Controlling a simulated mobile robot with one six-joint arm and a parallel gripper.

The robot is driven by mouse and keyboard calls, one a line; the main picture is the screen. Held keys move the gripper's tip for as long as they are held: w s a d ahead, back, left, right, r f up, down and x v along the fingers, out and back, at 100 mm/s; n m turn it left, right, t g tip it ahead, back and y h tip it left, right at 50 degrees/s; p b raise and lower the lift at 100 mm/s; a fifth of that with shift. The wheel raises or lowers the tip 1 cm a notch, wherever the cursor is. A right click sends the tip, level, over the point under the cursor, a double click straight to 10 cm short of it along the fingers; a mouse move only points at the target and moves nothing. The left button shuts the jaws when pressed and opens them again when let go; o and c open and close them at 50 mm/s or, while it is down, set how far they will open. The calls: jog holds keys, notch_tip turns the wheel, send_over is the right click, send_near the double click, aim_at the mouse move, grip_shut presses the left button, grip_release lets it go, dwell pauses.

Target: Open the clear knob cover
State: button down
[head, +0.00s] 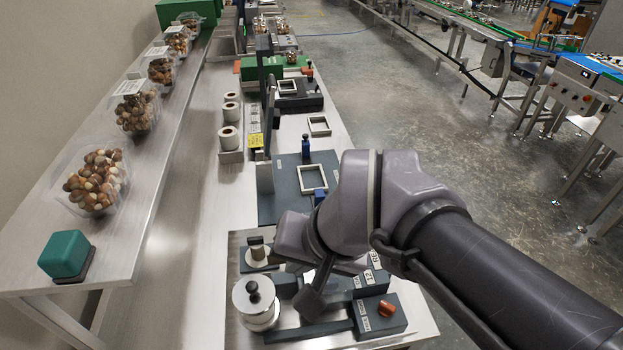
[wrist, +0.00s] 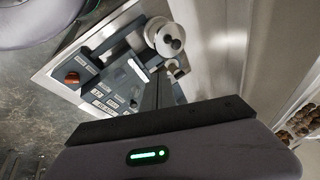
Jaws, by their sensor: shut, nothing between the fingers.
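An orange knob (head: 385,309) sits on a dark blue-grey box (head: 378,318) at the front right of the machine on the bench. The knob also shows at the left of the wrist view (wrist: 72,77). I cannot make out a clear cover around it in either view. My gripper (head: 308,304) is over the machine, left of the knob box and beside the round metal pot. Its narrow dark fingers (wrist: 158,88) are together and empty in the wrist view. My arm hides part of the machine in the head view.
A metal pot with a black knob (head: 255,300) stands close left of my gripper. Labelled dark boxes (head: 368,280) stand behind the knob box. Clear trays of mushrooms (head: 97,181) and a teal block (head: 65,254) are on the left shelf.

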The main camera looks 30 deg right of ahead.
jog(key=w+d+m+g+y+p, duration=0.1)
jog(key=w+d+m+g+p, duration=0.1)
jog(key=w+d+m+p, duration=0.45)
jog(key=w+d+m+g+p, duration=0.1)
jog(key=w+d+m+p, duration=0.2)
jog(key=d, duration=0.6)
jog(key=s+d+f+m+y+p, duration=0.2)
jog(key=s+d+f+m+p, duration=0.15)
jog(key=d+f, duration=0.3)
jog(key=b+x, duration=0.7)
jog(key=x, duration=0.1)
jog(key=shift+w+a+f, duration=0.15)
jog(key=shift+w, duration=0.1)
jog(key=a+r, duration=0.1)
jog(key=a+r+p, duration=0.1)
jog(key=shift+w+a+r, duration=0.15)
jog(key=shift+w+a, duration=0.1)
jog(key=shift+a, duration=0.05)
jog(key=shift+a+r+m, duration=0.25)
jog(key=shift+m, duration=0.05)
jog(key=shift+p, duration=0.35)
